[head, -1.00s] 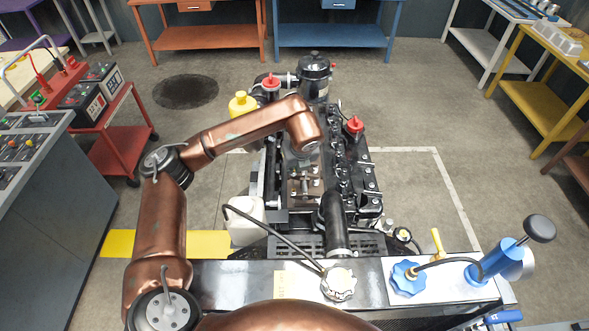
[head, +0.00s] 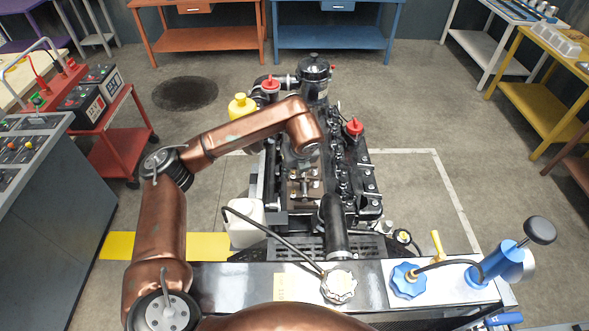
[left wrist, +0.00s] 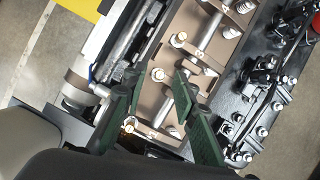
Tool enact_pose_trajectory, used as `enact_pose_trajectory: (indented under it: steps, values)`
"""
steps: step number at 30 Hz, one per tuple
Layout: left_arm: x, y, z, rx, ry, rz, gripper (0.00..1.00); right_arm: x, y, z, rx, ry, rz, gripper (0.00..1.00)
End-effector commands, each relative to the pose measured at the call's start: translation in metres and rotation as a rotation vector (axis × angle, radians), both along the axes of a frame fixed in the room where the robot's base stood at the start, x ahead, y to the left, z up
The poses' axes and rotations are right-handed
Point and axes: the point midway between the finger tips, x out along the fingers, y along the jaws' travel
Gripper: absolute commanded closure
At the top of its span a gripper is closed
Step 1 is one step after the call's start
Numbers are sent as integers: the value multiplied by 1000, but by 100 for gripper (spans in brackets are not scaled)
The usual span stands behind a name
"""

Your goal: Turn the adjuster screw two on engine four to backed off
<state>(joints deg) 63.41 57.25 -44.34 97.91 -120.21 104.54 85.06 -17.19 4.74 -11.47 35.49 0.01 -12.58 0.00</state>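The engine (head: 340,165) stands in front of me, with a tan rocker deck that also shows in the left wrist view (left wrist: 205,68). Several bright round-headed screws sit on the deck, among them one near the middle (left wrist: 157,75), one farther up (left wrist: 181,40) and one low down (left wrist: 130,126). Contact cannot be told. In the head view its arm hides most of it. My right gripper is out of view.
Two red caps (head: 354,127) and a yellow cap (head: 241,105) rise from the engine. A black cylinder (head: 314,68) stands at its far end. A black hose (head: 275,238) crosses the near side. A blue hand pump (head: 507,262) stands at right. Floor is clear right of the engine.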

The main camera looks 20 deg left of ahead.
Motion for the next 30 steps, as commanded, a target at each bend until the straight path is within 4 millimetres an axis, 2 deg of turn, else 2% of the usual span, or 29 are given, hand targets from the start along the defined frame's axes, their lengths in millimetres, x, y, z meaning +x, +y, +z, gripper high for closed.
enact_pose_trajectory:
  steps: [5, 15, 19, 24, 30]
  values:
    - [-3, -4, 13, -1, -1, -2, 74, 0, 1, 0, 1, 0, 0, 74]
    - [-22, -21, 76, 0, -4, -2, 74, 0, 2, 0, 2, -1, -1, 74]
    - [-28, -26, 96, 1, -3, -1, 74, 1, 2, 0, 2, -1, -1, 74]
    - [-33, -30, 109, 0, -3, -1, 74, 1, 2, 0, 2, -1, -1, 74]
    - [-34, -31, 111, -1, -1, 0, 74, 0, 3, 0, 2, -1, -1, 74]
